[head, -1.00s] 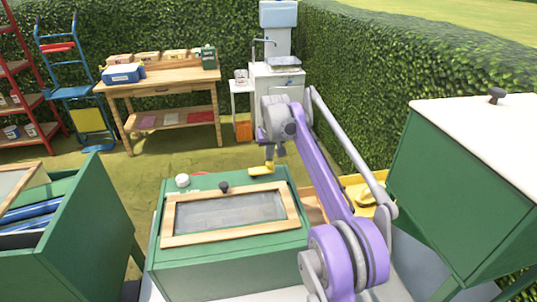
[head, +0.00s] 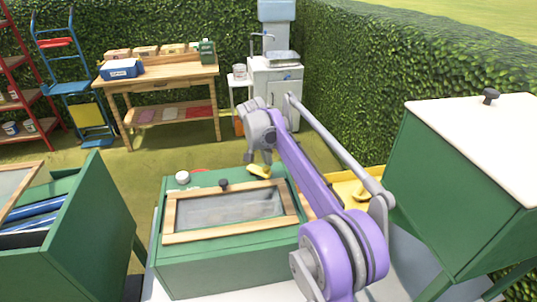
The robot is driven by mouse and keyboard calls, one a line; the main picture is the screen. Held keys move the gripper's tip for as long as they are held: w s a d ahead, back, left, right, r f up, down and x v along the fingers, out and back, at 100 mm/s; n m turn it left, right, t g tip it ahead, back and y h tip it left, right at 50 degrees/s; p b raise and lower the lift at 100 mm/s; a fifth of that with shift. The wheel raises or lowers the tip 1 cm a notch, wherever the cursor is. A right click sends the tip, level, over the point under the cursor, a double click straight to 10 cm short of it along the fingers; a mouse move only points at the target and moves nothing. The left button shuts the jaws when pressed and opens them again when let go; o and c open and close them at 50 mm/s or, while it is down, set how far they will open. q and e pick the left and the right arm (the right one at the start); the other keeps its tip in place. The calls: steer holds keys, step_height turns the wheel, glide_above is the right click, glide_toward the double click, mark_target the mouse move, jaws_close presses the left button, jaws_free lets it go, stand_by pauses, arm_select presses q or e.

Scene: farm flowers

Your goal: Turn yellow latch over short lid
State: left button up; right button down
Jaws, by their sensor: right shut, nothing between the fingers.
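The short lid (head: 230,210), a wooden frame with a clear pane and a dark knob (head: 224,185), lies closed on a green box (head: 229,264). The yellow latch (head: 258,171) sits on the green strip behind the lid's far right corner, lying at a slant. I cannot tell whether its near end overlaps the lid's frame. My right gripper (head: 268,161) points down at the latch's right end, shut and empty. Whether it touches the latch is unclear. My left gripper is not in view.
A white round jar (head: 182,177) and a red ring (head: 201,171) sit behind the lid. An open green box (head: 85,215) stands left. A green cabinet with a white top (head: 480,140) stands right. A yellow tray (head: 358,188) lies behind my right arm.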

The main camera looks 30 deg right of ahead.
mark_target(265, 169)
steer(key=m, duration=0.1)
steer(key=a+m+p, duration=0.1)
steer(key=shift+s+a+r+m+g+h, duration=0.1)
steer(key=shift+s+m+g+h, duration=0.2)
steer(key=shift+s+m+g, duration=0.1)
steer(key=m, duration=0.1)
steer(key=a+m+g, duration=0.1)
steer(key=shift+s+m+p, duration=0.2)
steer(key=shift+m+p, duration=0.1)
steer(key=shift+p, duration=0.05)
steer(key=shift+s+a, duration=0.1)
steer(key=shift+a, duration=0.1)
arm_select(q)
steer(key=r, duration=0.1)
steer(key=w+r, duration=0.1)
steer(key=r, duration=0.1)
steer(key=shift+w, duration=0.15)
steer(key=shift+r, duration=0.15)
arm_select(e)
steer(key=shift+w+a+p, duration=0.1)
steer(key=shift+w+p, duration=0.25)
steer(key=shift+w, duration=0.5)
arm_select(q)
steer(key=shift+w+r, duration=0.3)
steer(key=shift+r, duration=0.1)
